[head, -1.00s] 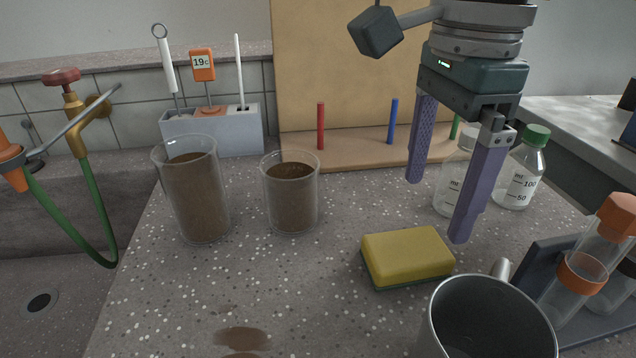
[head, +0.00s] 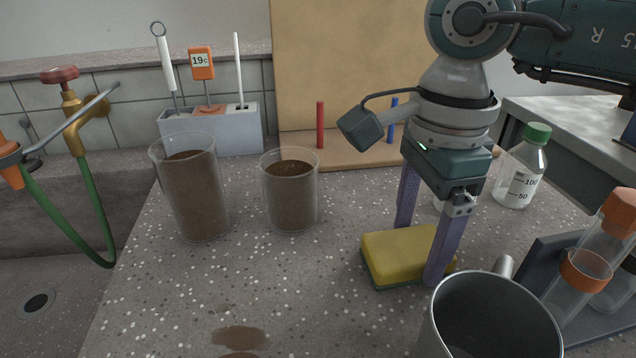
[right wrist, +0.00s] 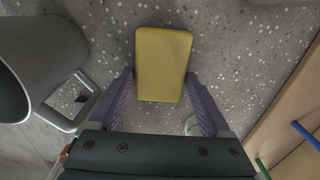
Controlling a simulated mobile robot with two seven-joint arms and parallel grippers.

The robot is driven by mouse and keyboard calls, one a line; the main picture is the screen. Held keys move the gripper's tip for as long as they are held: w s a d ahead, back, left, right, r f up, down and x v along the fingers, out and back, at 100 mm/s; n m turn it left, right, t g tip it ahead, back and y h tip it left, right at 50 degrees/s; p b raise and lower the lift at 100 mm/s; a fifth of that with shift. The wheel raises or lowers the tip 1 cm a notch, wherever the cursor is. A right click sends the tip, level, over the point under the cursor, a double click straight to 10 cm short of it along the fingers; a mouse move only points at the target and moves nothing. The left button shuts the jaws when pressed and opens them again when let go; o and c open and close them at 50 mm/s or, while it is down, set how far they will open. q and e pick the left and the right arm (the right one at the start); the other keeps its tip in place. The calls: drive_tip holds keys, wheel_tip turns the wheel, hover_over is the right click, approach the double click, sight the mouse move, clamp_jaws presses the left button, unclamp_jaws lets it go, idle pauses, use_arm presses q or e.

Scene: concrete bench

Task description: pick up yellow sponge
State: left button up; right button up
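The yellow sponge (head: 393,254), with a green underside, lies flat on the speckled bench. My right gripper (head: 418,252) is open. In the head view one finger is in front of the sponge's right part and the other is behind it. In the right wrist view (right wrist: 160,78) its fingers stand apart on either side of the sponge's near end, with gaps visible. My left gripper is not in view.
A metal mug (head: 490,318) stands close in front of the sponge. Tubes in a rack (head: 560,262) are at right, a green-capped bottle (head: 521,172) behind. Two glasses of brown liquid (head: 198,195) (head: 290,198) stand left. A brown puddle (head: 238,338) lies front left.

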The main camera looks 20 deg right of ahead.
sight(418, 244)
drive_tip(key=c, duration=0.9)
drive_tip(key=shift+r, duration=0.1)
drive_tip(key=shift+r, duration=0.45)
wheel_tip(418, 244, up, 19)
drive_tip(key=p, duration=0.2)
drive_tip(key=shift+p, duration=0.3)
drive_tip(key=o, duration=0.7)
drive_tip(key=c, duration=0.6)
drive_tip(key=shift+f, duration=0.1)
